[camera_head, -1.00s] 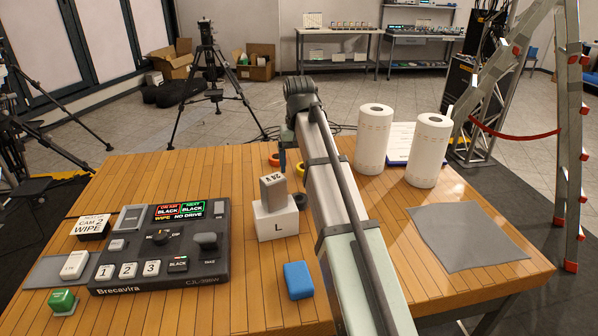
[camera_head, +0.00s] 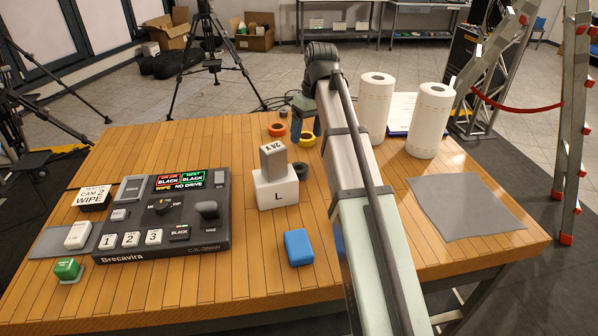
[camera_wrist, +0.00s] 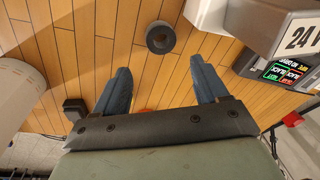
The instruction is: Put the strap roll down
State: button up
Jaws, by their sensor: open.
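My gripper (camera_wrist: 158,82) is open, its two blue fingers apart with nothing held between them. In the head view it (camera_head: 296,128) is partly hidden by my arm, beside the tape rings. A dark roll (camera_wrist: 160,37) with a round hole lies flat on the wooden table, just beyond the fingertips and apart from them. In the head view this dark roll (camera_head: 301,170) sits right of the white box. I cannot tell for certain that it is the strap roll. An orange ring (camera_head: 277,129) and a yellow ring (camera_head: 306,140) lie farther back.
A grey block (camera_head: 273,158) stands on the white L box (camera_head: 276,190), close to the dark roll. A switcher panel (camera_head: 165,215) fills the left. A blue block (camera_head: 299,247) lies in front. Two paper rolls (camera_head: 374,108) (camera_head: 430,122) and a grey mat (camera_head: 464,208) are right.

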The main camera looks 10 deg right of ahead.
jog(key=d+n+y, duration=0.2)
jog(key=n, duration=0.8)
send_over(297, 167)
jog(key=s+d, duration=0.1)
jog(key=d, duration=0.2)
jog(key=shift+t+y, duration=0.4)
notch_tip(297, 167, down, 7)
jog(key=shift+s+d+f, duration=0.1)
jog(key=shift+s, duration=0.05)
jog(key=shift+w+a+x, duration=0.15)
jog(key=shift+x, duration=1.2)
jog(key=shift+w+a+x, duration=0.1)
jog(key=shift+a+x, duration=0.05)
jog(key=shift+x, duration=1.15)
jog(key=shift+c, duration=0.4)
jog(key=c, duration=0.8)
jog(key=shift+r, duration=0.25)
